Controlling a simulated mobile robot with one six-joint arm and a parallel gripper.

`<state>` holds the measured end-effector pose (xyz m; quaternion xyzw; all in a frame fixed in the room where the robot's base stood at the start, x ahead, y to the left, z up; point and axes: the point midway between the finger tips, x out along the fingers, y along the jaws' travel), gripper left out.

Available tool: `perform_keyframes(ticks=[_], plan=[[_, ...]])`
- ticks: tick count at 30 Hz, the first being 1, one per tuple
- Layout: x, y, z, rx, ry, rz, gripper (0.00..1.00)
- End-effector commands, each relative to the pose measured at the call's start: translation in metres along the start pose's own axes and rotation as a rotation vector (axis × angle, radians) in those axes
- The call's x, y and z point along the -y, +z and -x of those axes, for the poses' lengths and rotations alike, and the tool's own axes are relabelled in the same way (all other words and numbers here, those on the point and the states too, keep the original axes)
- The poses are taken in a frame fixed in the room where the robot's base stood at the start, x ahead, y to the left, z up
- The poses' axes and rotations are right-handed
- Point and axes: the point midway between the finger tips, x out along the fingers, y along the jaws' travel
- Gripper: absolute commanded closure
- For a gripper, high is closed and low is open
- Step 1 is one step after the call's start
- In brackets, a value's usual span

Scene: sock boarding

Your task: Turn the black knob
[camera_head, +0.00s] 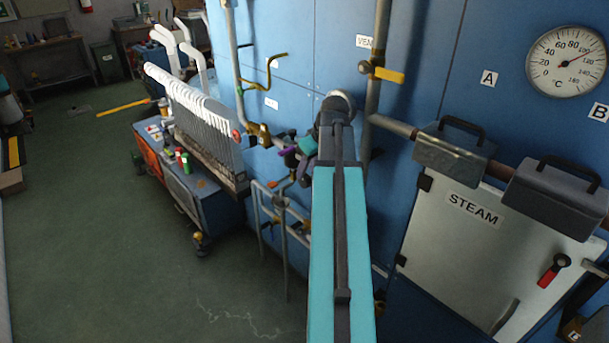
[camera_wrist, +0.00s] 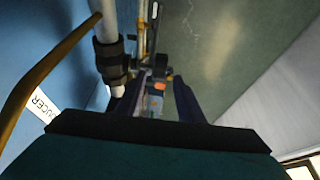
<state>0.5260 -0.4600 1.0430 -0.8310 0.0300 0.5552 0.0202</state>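My gripper (camera_head: 284,158) is at the wall pipes in the head view, partly hidden by my arm. In the wrist view its two dark fingers (camera_wrist: 158,98) stand apart with nothing clearly held between them. A black ribbed knob-like piece (camera_wrist: 113,68) sits on a grey pipe just beyond the left finger. It appears beside that finger, not between the two; contact cannot be told. In the head view a dark and brass fitting (camera_head: 262,135) on the pipe lies just left of my gripper; it may be the same piece.
A mustard bent pipe (camera_wrist: 45,75) and a label ending "DUCER" (camera_wrist: 44,106) are close by in the wrist view. A cart (camera_head: 185,175) with white boards (camera_head: 195,105) stands left. The STEAM door (camera_head: 465,250) is right. Green floor (camera_head: 110,240) is open at lower left.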

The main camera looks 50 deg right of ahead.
Motion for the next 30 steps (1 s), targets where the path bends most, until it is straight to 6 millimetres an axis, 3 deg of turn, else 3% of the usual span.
perform_keyframes(ticks=[13,27,30], plan=[[0.0,0.0,-0.04,0.001,-0.001,0.0,0.66],[0.0,0.0,-0.047,0.0,0.0,0.001,0.66],[0.0,0.0,-0.047,0.0,0.0,0.001,0.79]])
